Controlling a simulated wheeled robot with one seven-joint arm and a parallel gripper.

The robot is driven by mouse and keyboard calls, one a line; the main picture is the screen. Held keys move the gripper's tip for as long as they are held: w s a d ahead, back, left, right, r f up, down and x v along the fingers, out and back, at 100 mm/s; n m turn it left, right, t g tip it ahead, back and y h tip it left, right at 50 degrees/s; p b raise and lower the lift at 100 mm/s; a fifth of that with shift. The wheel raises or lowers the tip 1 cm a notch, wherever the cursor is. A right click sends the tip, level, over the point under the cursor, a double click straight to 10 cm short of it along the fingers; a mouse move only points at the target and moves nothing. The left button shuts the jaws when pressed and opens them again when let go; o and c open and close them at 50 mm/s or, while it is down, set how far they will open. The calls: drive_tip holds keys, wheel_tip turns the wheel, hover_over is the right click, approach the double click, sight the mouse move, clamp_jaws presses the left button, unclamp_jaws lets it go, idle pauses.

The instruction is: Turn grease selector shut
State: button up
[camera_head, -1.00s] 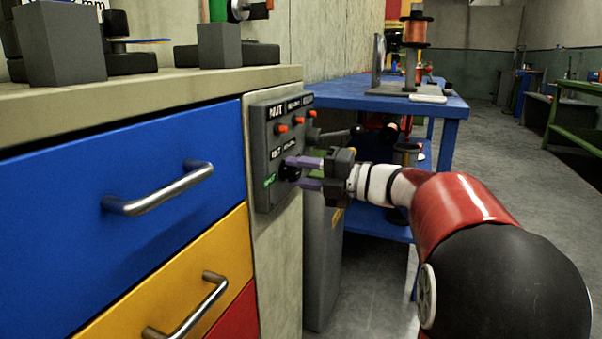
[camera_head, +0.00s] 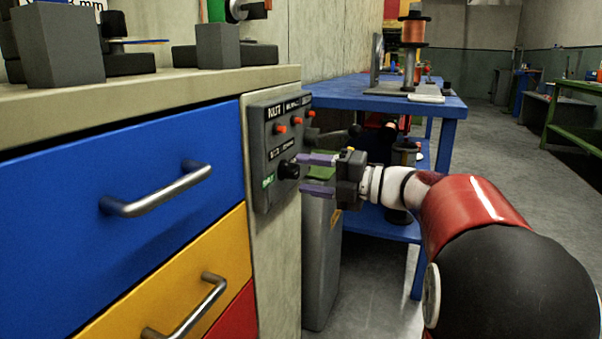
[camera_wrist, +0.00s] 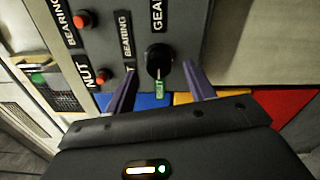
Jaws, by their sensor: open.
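The grease selector is a black round knob (camera_head: 289,170) low on a grey control panel (camera_head: 262,140) on the cabinet's end. It also shows in the wrist view (camera_wrist: 159,62), with a white pointer line that points down toward the green "SHUT" label (camera_wrist: 159,88). My gripper (camera_head: 318,174) is open, its two purple fingers pointing at the panel. In the head view the fingertips are clear of the knob, to its right. In the wrist view the fingers (camera_wrist: 160,85) lie on either side of the knob with nothing between them.
Orange-red buttons (camera_head: 281,129) sit above the knob on the panel. The cabinet has blue (camera_head: 60,185) and yellow drawers with protruding handles. A grey bin (camera_head: 320,262) stands below the gripper. A blue table (camera_head: 350,95) with a spool stand is behind.

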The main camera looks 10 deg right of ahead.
drive_tip(key=v, duration=0.5)
drive_tip(key=shift+s+d, duration=0.1)
drive_tip(key=shift+d, duration=0.05)
wheel_tip(320, 180, up, 5)
drive_tip(key=w+d+m+t+h, duration=0.1)
drive_tip(key=w+m+t+h, duration=0.1)
drive_tip(key=m+t+h, duration=0.75)
drive_tip(key=s+a+f+m+g+h, duration=0.3)
drive_tip(key=s+f+m+g, duration=0.4)
drive_tip(key=s+f+m, duration=0.5)
drive_tip(key=s+a+f+m+g+h, duration=0.2)
drive_tip(key=s+a+f+m+g, duration=0.2)
drive_tip(key=s+f+m+g, duration=0.55)
drive_tip(key=s+r+t+p, duration=0.2)
drive_tip(key=s+r+p, duration=0.2)
drive_tip(key=r+p, duration=0.6)
drive_tip(key=p, duration=0.3)
drive_tip(key=shift+s+a+r, duration=0.15)
drive_tip(key=shift+s+a, duration=0.05)
drive_tip(key=shift+s, duration=0.1)
